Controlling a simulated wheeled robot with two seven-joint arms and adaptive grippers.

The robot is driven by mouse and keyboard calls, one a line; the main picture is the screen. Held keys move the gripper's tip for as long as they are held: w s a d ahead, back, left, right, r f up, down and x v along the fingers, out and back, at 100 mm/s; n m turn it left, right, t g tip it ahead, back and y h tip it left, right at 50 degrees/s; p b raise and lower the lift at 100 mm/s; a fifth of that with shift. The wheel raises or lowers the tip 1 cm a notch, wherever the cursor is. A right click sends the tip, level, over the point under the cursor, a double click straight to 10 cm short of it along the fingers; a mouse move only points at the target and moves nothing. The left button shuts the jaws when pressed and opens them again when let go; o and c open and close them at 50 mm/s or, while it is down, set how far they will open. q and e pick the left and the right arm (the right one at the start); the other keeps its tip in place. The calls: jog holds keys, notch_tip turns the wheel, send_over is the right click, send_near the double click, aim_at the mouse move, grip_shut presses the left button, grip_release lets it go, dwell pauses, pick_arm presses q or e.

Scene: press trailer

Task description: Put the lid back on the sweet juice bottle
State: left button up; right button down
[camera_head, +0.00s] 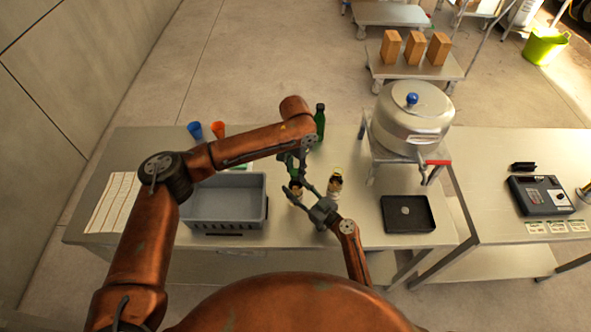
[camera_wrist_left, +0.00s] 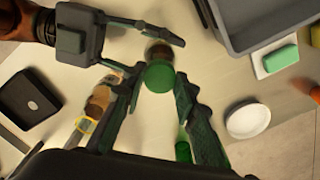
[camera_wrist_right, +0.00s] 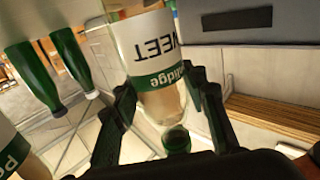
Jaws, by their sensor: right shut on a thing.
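The sweet juice bottle (camera_wrist_right: 150,45), with a white and green label, is between the fingers of my right gripper (camera_wrist_right: 165,95), which is shut on it. It also shows in the head view (camera_head: 296,190). The green lid (camera_wrist_left: 160,77) is at the bottle's neck end and also shows in the right wrist view (camera_wrist_right: 176,138); whether it is seated I cannot tell. My left gripper (camera_wrist_left: 158,80) has its fingers on either side of the lid, spread with narrow gaps, so it looks open. A second juice bottle (camera_head: 335,182) stands to the right of my right gripper.
A grey crate (camera_head: 225,207) is left on the table. A green bottle (camera_head: 320,120) stands behind. A black tray (camera_head: 395,222) and a steel pot (camera_head: 412,112) on a stand are to the right. Blue (camera_head: 195,130) and orange (camera_head: 218,129) cups are at the back left.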

pick_arm(q)
jog(key=o, duration=0.5)
notch_tip(320, 180, up, 12)
dwell(0.5)
pick_arm(e)
jog(key=c, duration=1.1)
grip_release()
jog(key=v, duration=1.2)
